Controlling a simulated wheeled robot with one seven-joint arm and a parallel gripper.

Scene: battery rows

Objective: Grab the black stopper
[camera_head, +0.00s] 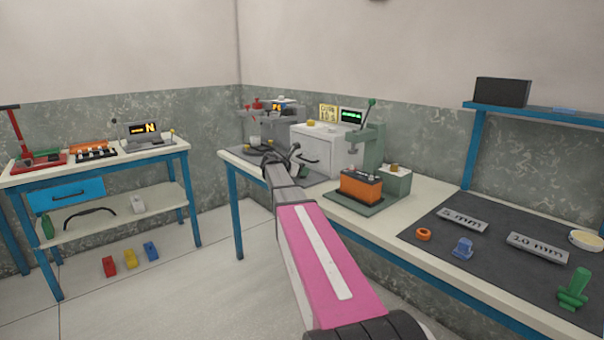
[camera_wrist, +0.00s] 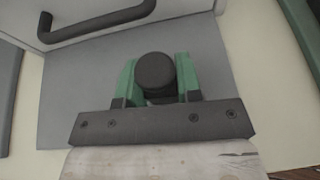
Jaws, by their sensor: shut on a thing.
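The black stopper (camera_wrist: 155,71) is round and dark with a flat top. In the wrist view it sits between the two green fingers of my gripper (camera_wrist: 156,80), which are closed on its sides. Below it is a grey mat (camera_wrist: 80,95); I cannot tell whether the stopper touches it. In the head view my arm reaches to the grey mat on the far end of the right bench, and the stopper cannot be made out there.
A white cabinet (camera_head: 322,150) with a dark handle (camera_wrist: 100,20) stands close to my gripper. A green press (camera_head: 372,150) with an orange-and-black battery (camera_head: 360,188) stands nearer along the bench. A dark mat (camera_head: 480,258) with several parts lies at the right.

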